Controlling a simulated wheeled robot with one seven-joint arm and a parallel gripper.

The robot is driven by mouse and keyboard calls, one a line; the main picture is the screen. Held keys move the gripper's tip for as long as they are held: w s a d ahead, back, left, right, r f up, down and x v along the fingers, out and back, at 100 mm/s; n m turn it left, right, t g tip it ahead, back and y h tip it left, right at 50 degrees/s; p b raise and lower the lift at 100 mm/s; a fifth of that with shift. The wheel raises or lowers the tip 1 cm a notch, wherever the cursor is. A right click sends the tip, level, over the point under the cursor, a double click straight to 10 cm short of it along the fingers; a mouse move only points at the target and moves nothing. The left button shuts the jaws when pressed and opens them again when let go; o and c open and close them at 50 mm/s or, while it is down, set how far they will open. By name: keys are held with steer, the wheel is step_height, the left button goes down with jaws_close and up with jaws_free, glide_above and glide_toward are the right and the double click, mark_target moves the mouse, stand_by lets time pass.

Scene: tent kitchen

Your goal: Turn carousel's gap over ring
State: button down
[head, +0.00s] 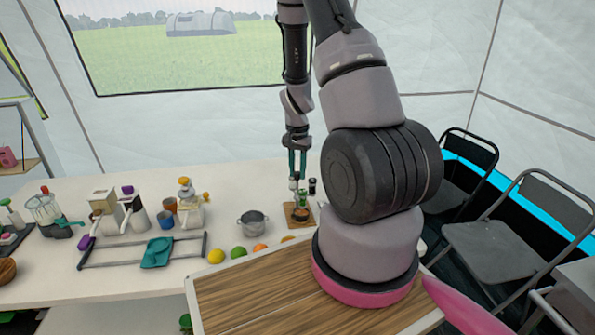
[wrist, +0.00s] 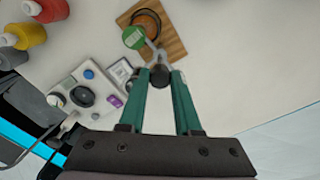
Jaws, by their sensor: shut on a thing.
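A small carousel (wrist: 152,46) stands at the edge of a wooden board, with grey arms and a green round piece (wrist: 134,37). The green piece partly covers a dark ring (wrist: 148,12) on the board (wrist: 174,42). My gripper (wrist: 160,74) has its green fingers closed around the carousel's dark round knob (wrist: 161,77). In the head view my gripper (head: 297,174) points down at the carousel, above the board (head: 290,222). The carousel's gap cannot be made out clearly.
A grey pot (head: 252,222), a lime (head: 239,252) and other fruit stand left of the board. A teal cloth (head: 157,252) and a frame lie farther left. In the wrist view, a white device (wrist: 82,96) and bottles (wrist: 28,35) are at left. Folding chairs (head: 500,240) stand at right.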

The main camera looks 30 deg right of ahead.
steer(key=n, duration=1.2)
steer(key=shift+n, duration=2.1)
steer(key=c, duration=0.6)
jaws_free()
